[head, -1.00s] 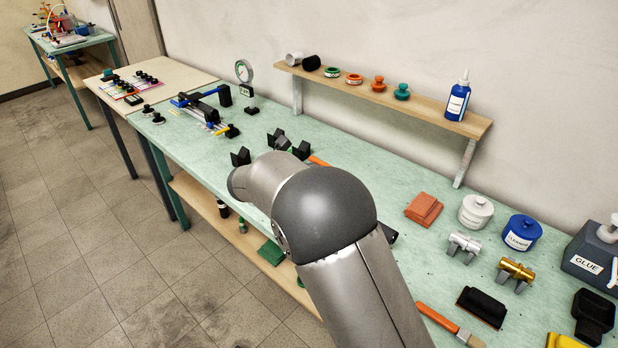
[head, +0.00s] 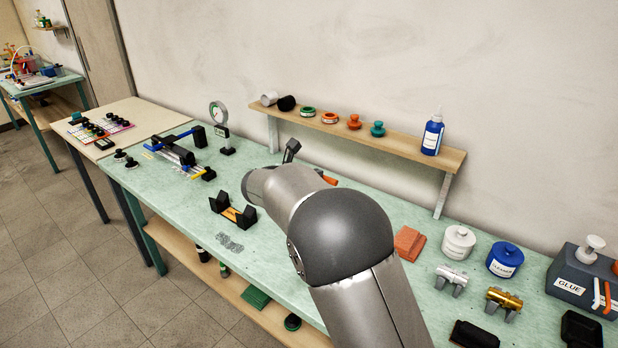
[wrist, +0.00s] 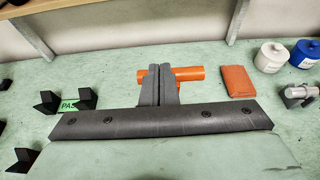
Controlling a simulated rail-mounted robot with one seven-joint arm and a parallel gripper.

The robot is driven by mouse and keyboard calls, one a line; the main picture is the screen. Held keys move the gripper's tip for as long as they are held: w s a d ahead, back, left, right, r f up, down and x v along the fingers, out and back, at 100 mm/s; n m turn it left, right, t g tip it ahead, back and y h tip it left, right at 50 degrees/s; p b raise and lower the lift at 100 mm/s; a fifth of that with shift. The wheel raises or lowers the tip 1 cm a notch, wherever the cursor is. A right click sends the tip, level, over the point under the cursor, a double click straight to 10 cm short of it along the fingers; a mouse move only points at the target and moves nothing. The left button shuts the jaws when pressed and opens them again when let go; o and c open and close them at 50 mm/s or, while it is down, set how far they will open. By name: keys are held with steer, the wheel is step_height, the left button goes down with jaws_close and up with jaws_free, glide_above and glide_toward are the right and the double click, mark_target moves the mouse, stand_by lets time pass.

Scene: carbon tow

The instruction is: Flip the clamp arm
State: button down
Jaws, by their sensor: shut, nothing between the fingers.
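A fixture with a long black body (head: 176,150), a blue bar and an upright black block stands toward the left end of the green bench in the head view. I cannot tell for sure which part is the clamp arm. My gripper (wrist: 159,72) is shut and empty in the wrist view, well to the right of that fixture. An orange cylinder (wrist: 190,74) shows behind its fingers, partly hidden; whether they touch it I cannot tell. In the head view my arm hides the gripper's fingers and much of the orange piece (head: 328,180).
Black V-shaped blocks (head: 220,203) stand at mid-bench; a green PASS label (wrist: 69,105) lies between two others. A dial gauge (head: 218,112) stands behind the fixture. A wall shelf (head: 395,145) overhangs the back. Pots, brass and silver parts and a glue box (head: 575,284) fill the right.

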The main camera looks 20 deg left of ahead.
steer(key=shift+w+d, duration=0.2)
steer(key=shift+d, duration=0.05)
steer(key=shift+f, duration=0.1)
steer(key=s+a+r+b, duration=0.2)
steer(key=s+r, duration=0.4)
steer(key=r, duration=0.3)
steer(key=shift+s+a+r, duration=0.35)
steer(key=shift+a, duration=0.05)
